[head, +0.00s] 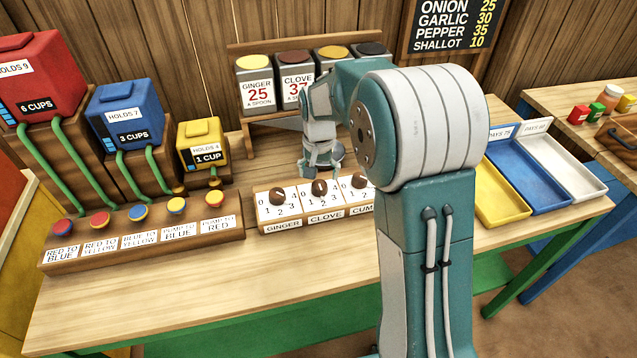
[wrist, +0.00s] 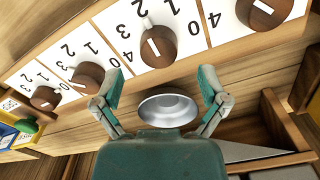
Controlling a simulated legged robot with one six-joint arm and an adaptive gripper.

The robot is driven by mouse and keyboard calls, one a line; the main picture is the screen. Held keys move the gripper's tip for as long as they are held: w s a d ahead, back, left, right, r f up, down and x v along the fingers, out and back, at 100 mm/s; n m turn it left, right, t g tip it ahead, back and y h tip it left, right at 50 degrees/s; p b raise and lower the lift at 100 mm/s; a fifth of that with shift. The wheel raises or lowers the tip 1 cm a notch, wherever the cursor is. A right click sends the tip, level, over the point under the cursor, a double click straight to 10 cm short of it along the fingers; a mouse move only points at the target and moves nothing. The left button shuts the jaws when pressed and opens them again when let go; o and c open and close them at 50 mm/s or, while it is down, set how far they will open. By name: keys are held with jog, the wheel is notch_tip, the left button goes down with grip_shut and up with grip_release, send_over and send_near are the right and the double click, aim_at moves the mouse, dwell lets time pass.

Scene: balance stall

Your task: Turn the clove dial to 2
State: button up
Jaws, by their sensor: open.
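The clove dial (head: 319,187) is a round brown knob with a white line, on a white panel numbered 0 to 4. It sits between the ginger dial (head: 277,197) and the cumin dial (head: 359,181). In the wrist view the clove knob (wrist: 158,46) lies just beyond the fingertips, and its pale pointer appears to face the 2. My gripper (head: 322,172) hangs above and behind the clove dial in the head view. In the wrist view my gripper (wrist: 161,73) is open and empty, its two fingers apart, not visibly touching the knob.
A silver bowl (wrist: 168,110) shows between the fingers, behind the dial row. Spice bins (head: 255,80) stand behind. A button board (head: 140,242) and coloured tanks (head: 125,115) are at left. Trays (head: 497,205) are at right. The table front (head: 270,272) is clear.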

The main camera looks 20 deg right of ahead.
aim_at(319, 184)
notch_tip(319, 184, up, 8)
jog(key=shift+a+f, duration=0.1)
dwell(0.4)
jog(key=s+r+n+t, duration=0.25)
jog(key=s+r, duration=0.55)
jog(key=s, duration=0.6)
jog(key=s+f+n+t, duration=0.1)
jog(key=s+n+t, duration=0.1)
jog(key=s, duration=1.1)
jog(key=shift+t, duration=0.55)
